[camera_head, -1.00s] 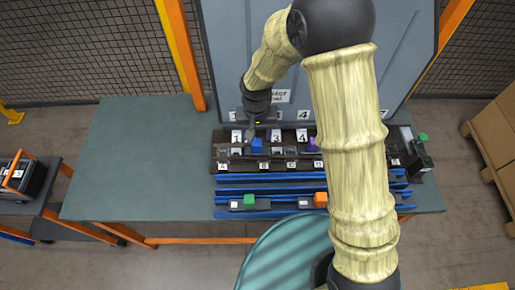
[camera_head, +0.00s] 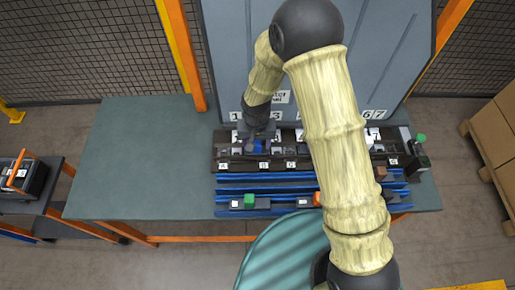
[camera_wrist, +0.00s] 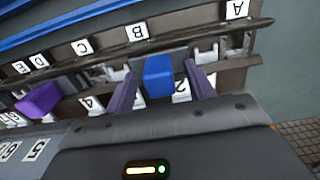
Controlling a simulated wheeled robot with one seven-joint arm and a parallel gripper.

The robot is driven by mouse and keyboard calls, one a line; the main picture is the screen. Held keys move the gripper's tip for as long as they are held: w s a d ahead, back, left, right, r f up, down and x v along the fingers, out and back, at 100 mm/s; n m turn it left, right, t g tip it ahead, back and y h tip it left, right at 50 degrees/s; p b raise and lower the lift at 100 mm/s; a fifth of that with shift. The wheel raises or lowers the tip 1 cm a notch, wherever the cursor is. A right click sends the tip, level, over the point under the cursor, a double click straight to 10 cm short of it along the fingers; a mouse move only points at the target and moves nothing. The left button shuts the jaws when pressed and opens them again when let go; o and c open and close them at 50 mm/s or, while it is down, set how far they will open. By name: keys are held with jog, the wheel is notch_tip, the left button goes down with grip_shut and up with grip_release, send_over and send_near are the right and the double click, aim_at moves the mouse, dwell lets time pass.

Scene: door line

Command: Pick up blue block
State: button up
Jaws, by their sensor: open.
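The blue block (camera_wrist: 158,76) sits in the dark slotted rack, beside the number 2 label, in the wrist view. In the head view the blue block (camera_head: 258,146) is partly hidden under my gripper. My gripper (camera_wrist: 164,88) is open, with one purple-grey finger on each side of the block in the picture. I cannot tell whether the fingers touch it or how far above it they are. My gripper (camera_head: 257,143) also shows over the left part of the rack in the head view.
A purple block (camera_wrist: 40,100) sits farther along the rack. Labels with letters and numbers line the rack (camera_head: 228,166). Blue rails in front hold a green block (camera_head: 249,199) and an orange block (camera_head: 317,198). A grey panel (camera_head: 365,60) stands behind. The left tabletop (camera_head: 140,160) is clear.

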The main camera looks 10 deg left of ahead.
grip_shut()
notch_tip(320, 180, up, 10)
jog(key=shift+r+b, duration=0.1)
jog(key=shift+b, duration=0.75)
jog(key=shift+w, duration=0.1)
